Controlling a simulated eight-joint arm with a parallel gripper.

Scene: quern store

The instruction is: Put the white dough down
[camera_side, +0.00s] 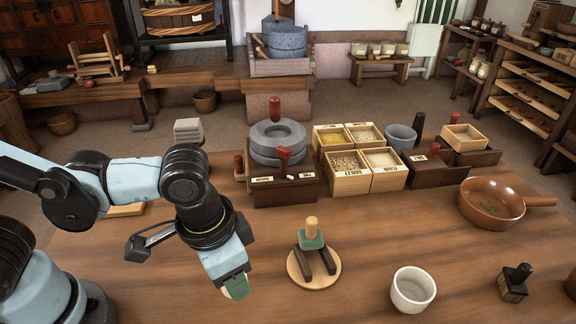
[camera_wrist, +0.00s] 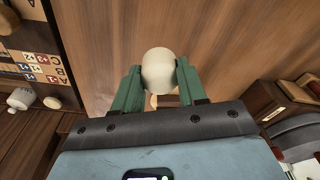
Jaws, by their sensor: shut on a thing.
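My gripper (camera_side: 235,288) hangs over the near left part of the wooden table (camera_side: 380,225) in the side view. In the wrist view the white dough (camera_wrist: 158,70), a smooth cream lump, sits between the two green jaws of my gripper (camera_wrist: 158,84). The jaws are shut on it. In the side view only a pale edge of the dough (camera_side: 240,288) shows beside a green jaw. I cannot tell whether the dough touches the table.
Right of my gripper stands a round wooden board (camera_side: 295,279) with a green-and-wood tool. A white cup (camera_side: 412,290), a dark stamp-like block (camera_side: 514,283) and a brown pan (camera_side: 491,204) stand further right. Grain boxes (camera_side: 350,174) and a stone quern (camera_side: 277,140) stand behind.

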